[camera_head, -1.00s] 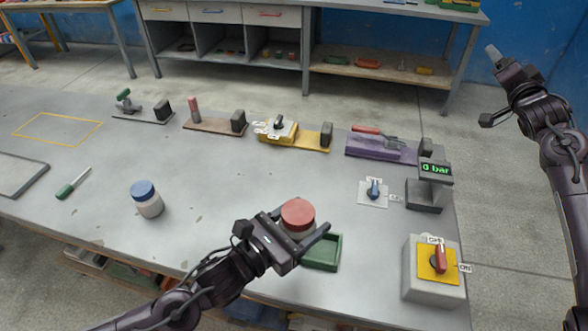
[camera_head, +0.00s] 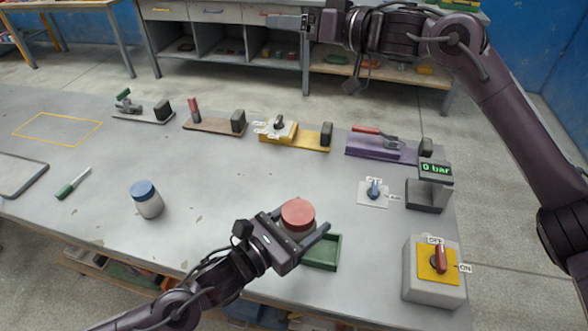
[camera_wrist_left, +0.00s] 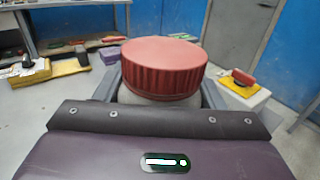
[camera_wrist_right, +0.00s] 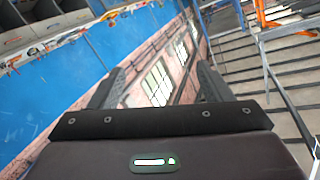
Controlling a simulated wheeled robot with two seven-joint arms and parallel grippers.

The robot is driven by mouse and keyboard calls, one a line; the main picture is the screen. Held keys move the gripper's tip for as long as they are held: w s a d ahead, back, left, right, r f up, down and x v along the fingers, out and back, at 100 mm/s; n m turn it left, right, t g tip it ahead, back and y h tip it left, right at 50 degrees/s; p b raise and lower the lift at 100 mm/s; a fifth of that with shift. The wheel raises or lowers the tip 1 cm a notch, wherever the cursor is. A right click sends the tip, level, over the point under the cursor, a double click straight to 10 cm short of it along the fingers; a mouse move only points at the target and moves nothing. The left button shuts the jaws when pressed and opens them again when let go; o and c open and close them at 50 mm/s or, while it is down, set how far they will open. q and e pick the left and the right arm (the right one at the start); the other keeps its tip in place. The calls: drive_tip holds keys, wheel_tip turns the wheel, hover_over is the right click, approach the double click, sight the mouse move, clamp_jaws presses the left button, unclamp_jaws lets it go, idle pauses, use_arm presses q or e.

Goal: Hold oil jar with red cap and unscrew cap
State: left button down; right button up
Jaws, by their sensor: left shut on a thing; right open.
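The oil jar's red cap (camera_head: 298,214) shows on top of the jar, near the front of the table. My left gripper (camera_head: 304,232) is shut around the pale jar body just below the cap. In the left wrist view the ribbed red cap (camera_wrist_left: 164,66) sits above the fingers, on the pale jar body (camera_wrist_left: 160,98). The jar is upright; its lower part is hidden by the gripper. My right gripper (camera_head: 285,20) is open and empty, high up at the top of the head view, far from the jar. Its open fingers (camera_wrist_right: 158,88) hold nothing in the right wrist view.
A green tray (camera_head: 322,255) lies beside the jar. A blue-capped jar (camera_head: 147,200) and a green marker (camera_head: 72,184) stand and lie at left. A grey switch box (camera_head: 434,272) and a gauge (camera_head: 428,188) are at right. Several fixtures line the back edge.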

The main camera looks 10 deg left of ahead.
drive_tip(key=s+a+f+n+g+h, duration=0.2)
drive_tip(key=s+a+f+n+g, duration=0.25)
drive_tip(key=s+a, duration=0.45)
drive_tip(key=m+g+h, duration=0.1)
drive_tip(key=g+h, duration=0.1)
drive_tip(key=h, duration=1.1)
hover_over(293, 210)
wheel_tip(293, 210, down, 11)
drive_tip(key=shift+f, duration=0.1)
drive_tip(key=shift+d+f, duration=0.15)
drive_tip(key=shift+f, duration=0.1)
wheel_tip(293, 210, down, 7)
drive_tip(key=shift+f, duration=0.2)
drive_tip(key=shift+c, duration=0.3)
